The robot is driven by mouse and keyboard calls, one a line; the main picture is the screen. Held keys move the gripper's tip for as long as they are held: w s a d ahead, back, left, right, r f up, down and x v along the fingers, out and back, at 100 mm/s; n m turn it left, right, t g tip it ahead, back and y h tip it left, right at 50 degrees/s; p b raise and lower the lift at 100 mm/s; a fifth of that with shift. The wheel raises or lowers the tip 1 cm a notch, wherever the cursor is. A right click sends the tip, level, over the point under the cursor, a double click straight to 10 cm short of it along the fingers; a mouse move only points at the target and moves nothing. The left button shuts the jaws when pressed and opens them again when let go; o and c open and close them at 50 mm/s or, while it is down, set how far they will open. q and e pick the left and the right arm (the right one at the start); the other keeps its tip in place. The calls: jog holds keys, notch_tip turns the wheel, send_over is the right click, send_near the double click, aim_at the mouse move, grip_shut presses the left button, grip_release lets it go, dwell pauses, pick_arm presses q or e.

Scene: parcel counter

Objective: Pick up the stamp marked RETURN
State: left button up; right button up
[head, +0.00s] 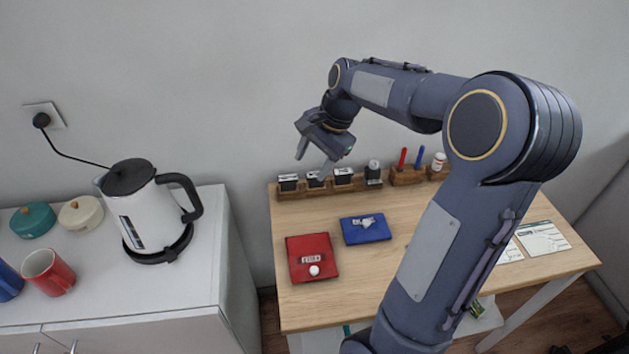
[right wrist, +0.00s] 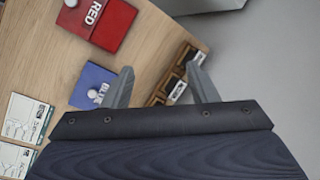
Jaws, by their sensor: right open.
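Several dark stamps with white labels stand in a row in a wooden rack (head: 330,190) along the table's back edge. Among them are a left stamp (head: 288,183), a middle stamp (head: 343,177) and a taller one (head: 374,173) on the right. Their labels are too small to read, so I cannot tell which is marked RETURN. My right gripper (head: 312,166) is open and empty, above the left part of the rack. In the right wrist view, its fingers frame part of the table, and a labelled stamp (right wrist: 177,92) shows near the right finger. My left gripper is out of view.
A red pad (head: 312,245) and a blue pad (head: 366,238) lie before the rack. Printed cards (head: 543,238) lie at right. A kettle (head: 140,215) stands on the left cabinet.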

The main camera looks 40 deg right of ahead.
aim_at(316, 174)
jog(key=w+d+f+m+g, duration=0.1)
jog(key=w+d+f+m, duration=0.2)
jog(key=w+d+f, duration=0.1)
jog(key=w+d+f+m+g+h, duration=0.1)
jog(key=w+d+f+m, duration=0.3)
jog(key=w+d+f, duration=0.1)
jog(key=shift+w+d+f+m, duration=0.15)
jog(key=shift+d+f+m, duration=0.1)
jog(key=shift+d+m, duration=0.05)
jog(key=f, duration=0.2)
jog(key=f+p, duration=0.1)
jog(key=f, duration=0.2)
jog(key=a+f, duration=0.1)
jog(key=f, duration=0.2)
jog(key=shift+w, duration=0.3)
jog(key=c, duration=1.1)
